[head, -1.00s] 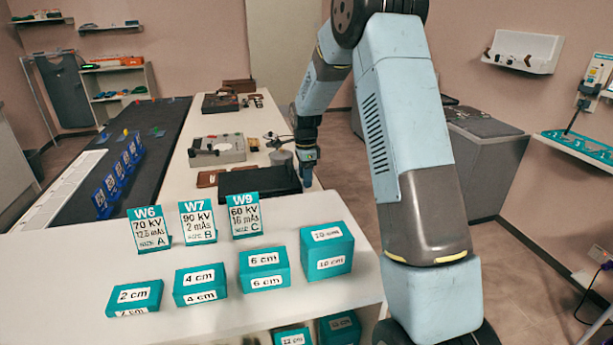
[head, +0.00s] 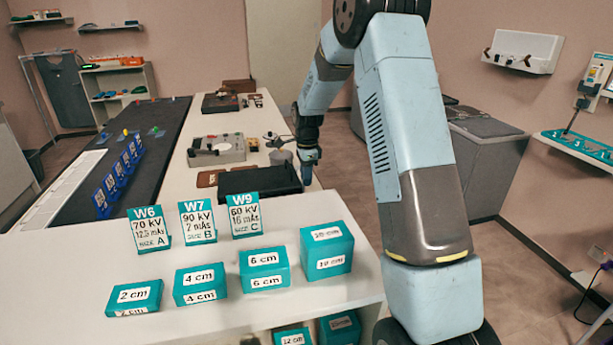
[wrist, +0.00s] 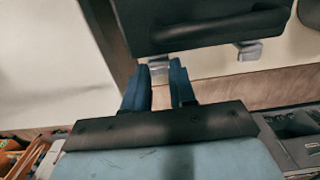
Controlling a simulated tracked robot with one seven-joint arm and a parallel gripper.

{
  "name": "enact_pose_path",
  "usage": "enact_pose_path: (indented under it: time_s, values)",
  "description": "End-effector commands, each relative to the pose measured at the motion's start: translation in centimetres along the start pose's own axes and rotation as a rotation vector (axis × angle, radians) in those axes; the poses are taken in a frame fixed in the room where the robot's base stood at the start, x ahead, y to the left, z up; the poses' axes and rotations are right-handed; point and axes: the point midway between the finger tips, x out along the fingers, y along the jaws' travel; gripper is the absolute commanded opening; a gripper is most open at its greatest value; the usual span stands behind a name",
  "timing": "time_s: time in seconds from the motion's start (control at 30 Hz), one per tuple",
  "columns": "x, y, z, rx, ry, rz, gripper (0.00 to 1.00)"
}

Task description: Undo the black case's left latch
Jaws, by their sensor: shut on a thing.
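The black case (head: 258,181) lies on the white counter, and its handle side (wrist: 205,30) fills the top of the wrist view. Two grey latches show on its near edge in the wrist view. One latch (wrist: 160,67) is at the left, between the blue fingertips of my gripper (wrist: 161,68). The other latch (wrist: 249,51) is to the right, clear of the fingers. My gripper is shut on the left one. In the head view my gripper (head: 309,165) is at the case's right end, and the latches cannot be made out there.
A brown pad (head: 208,179) lies beside the case, and a grey device (head: 217,150) stands beyond it. Teal blocks (head: 264,270) and W6, W7 and W9 cards (head: 198,222) stand on the nearer counter. The floor to the right of the counter is open.

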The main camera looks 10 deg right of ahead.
Motion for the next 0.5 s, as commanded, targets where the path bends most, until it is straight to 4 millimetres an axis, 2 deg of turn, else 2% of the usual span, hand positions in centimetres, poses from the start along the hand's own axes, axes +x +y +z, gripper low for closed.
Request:
enact_pose_path:
  time_s: [0.27, 0.5]
  values:
    - [0.1, -0.1, -1.2, 0.006, -0.126, -0.004, 0.00]
    - [0.7, -0.2, -2.8, 0.007, -0.316, -0.005, 0.00]
